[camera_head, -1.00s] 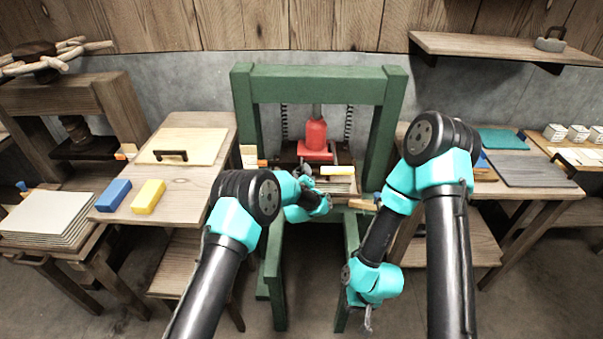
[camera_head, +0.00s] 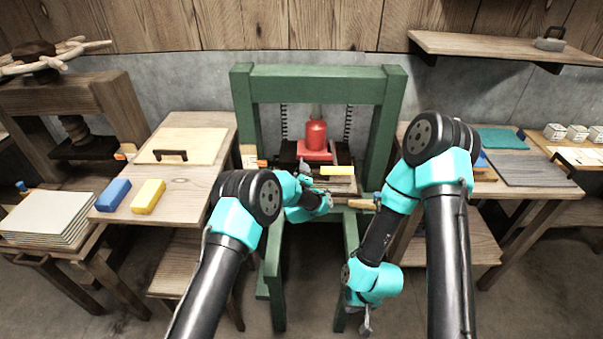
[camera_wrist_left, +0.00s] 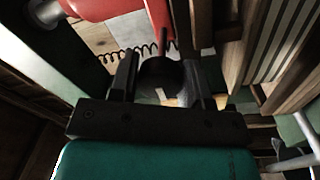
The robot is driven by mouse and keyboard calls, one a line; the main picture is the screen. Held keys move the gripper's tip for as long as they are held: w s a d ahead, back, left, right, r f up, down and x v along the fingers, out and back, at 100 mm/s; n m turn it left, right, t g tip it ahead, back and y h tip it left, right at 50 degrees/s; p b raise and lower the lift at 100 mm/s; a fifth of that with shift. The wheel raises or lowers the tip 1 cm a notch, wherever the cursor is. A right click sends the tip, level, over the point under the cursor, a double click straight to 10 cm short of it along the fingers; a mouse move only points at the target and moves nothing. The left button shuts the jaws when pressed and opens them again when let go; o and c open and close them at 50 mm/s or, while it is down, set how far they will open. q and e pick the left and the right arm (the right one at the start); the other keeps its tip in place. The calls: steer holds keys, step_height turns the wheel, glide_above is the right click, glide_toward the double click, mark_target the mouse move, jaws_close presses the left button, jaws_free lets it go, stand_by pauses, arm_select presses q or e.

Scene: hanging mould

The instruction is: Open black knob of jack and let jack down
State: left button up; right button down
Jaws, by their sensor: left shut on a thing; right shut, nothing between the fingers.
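The red jack (camera_head: 316,136) stands upright under the top beam of the green press frame (camera_head: 318,86). Part of its red body also shows at the top of the left wrist view (camera_wrist_left: 110,8). My left gripper (camera_head: 326,203) is low in front of the jack, between the frame's posts. In the left wrist view its fingers (camera_wrist_left: 160,82) are closed around the round black knob (camera_wrist_left: 160,74). The arm hides the knob in the head view. My right gripper (camera_head: 366,326) is shut and empty, hanging low in front of the frame's right leg.
A plate stack with a yellow piece (camera_head: 337,170) sits beside the left gripper. Coiled springs (camera_head: 348,121) hang inside the frame. The left table holds blue (camera_head: 113,194) and yellow (camera_head: 148,196) blocks. The right table (camera_head: 528,168) holds dark boards.

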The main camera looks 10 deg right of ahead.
arm_select(q)
steer(key=o, duration=0.6)
steer(key=shift+s+a+f, duration=0.1)
steer(key=shift+a+f, duration=0.15)
steer(key=shift+f, duration=0.3)
steer(key=shift+c, duration=0.2)
steer(key=o, duration=0.4)
steer(key=shift+r, duration=0.15)
steer(key=shift+c, duration=0.2)
steer(key=shift+s, duration=0.1)
steer(key=r+v, duration=0.1)
steer(key=v, duration=1.6)
steer(key=shift+f, duration=0.2)
